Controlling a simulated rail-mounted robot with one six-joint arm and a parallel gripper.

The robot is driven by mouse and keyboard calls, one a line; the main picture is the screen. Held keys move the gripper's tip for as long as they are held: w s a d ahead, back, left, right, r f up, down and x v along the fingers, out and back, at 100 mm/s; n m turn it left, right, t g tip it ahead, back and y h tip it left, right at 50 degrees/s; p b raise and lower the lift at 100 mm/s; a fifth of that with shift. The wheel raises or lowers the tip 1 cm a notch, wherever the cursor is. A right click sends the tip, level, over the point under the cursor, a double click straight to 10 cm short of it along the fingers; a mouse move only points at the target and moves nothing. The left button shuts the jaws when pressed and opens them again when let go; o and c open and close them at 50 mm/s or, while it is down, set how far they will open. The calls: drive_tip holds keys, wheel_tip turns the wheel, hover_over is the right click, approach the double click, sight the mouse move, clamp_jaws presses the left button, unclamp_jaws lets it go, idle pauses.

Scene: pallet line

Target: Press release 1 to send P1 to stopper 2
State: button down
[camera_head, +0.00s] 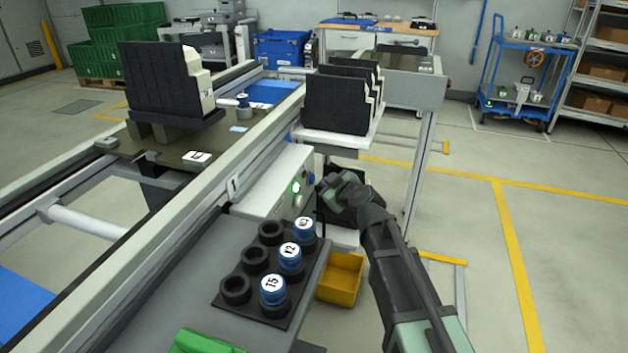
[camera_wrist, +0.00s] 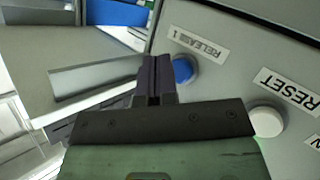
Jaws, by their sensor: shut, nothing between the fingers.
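The control box (camera_head: 265,190) stands beside the conveyor, with a lit green light on its side. In the wrist view a blue button (camera_wrist: 183,69) sits under the label RELEASE 1 (camera_wrist: 200,42). My gripper (camera_wrist: 152,62) is shut and empty, its fingertips just left of the blue button in the picture. I cannot tell whether they touch it. In the head view my gripper (camera_head: 325,187) is beside the box's right face and the button is not clearly seen. A dark pallet (camera_head: 185,140) on the conveyor carries a black and cream part (camera_head: 155,80); its label is unclear.
A white button labelled RESET (camera_wrist: 266,121) is close by on the panel. A dark holder (camera_head: 262,298) with several blue-capped pieces and a yellow bin (camera_head: 342,277) stand near my arm. Black parts (camera_head: 338,103) stand on a shelf behind the box.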

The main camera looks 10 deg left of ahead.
drive_tip(key=shift+w+a, duration=0.1)
drive_tip(key=shift+a, duration=0.3)
drive_tip(key=shift+a, duration=0.45)
idle(0.8)
drive_tip(key=shift+d, duration=0.85)
